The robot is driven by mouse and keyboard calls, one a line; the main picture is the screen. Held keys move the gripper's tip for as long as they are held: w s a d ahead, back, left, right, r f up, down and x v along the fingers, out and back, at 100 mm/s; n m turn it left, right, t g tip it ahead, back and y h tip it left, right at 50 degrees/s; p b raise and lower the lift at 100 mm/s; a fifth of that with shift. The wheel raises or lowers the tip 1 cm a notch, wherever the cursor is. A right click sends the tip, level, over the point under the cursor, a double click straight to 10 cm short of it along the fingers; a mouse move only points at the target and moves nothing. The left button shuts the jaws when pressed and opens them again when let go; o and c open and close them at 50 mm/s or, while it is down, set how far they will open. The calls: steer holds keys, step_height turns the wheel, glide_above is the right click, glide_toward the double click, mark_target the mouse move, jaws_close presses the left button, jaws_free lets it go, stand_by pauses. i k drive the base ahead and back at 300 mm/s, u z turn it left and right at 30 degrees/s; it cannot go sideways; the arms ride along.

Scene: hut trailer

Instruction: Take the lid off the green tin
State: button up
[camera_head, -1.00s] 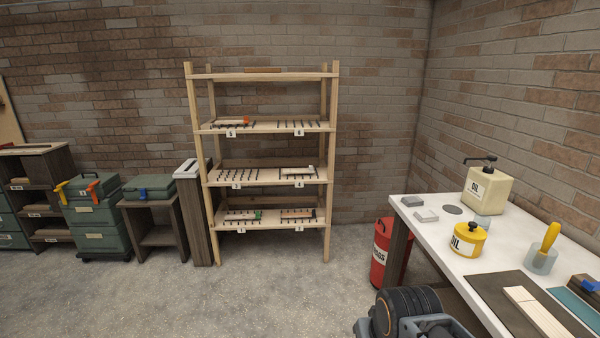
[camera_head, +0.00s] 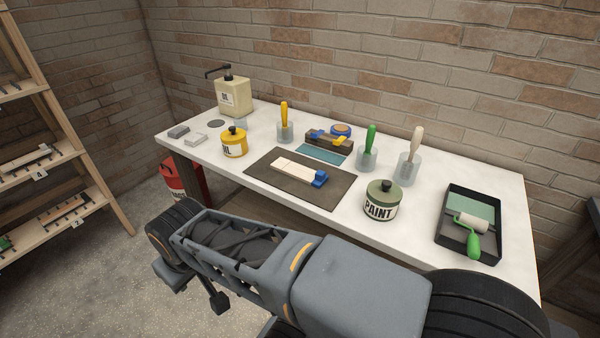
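The green tin (camera_head: 381,203) stands upright on the white workbench (camera_head: 210,160), right of the dark mat and near the front edge. It has a white band reading PAINT. Its green lid (camera_head: 384,190) is on top, with a dark round knob in the middle. My grey body covers the lower part of the view in front of the bench. My gripper is not visible, so its distance from the tin cannot be seen.
A yellow oil tin (camera_head: 234,144) stands to the left. Brushes in jars, one with a green handle (camera_head: 370,140), stand behind the green tin. A black paint tray (camera_head: 466,228) with a roller lies to its right. A dark mat (camera_head: 262,176) holds wooden strips and a blue clamp.

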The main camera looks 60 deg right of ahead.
mark_target(384, 190)
steer(key=z, duration=2.75)
steer(key=k, duration=0.5)
steer(key=u, duration=1.25)
steer(key=i, duration=1.1)
steer(key=z, duration=0.75)
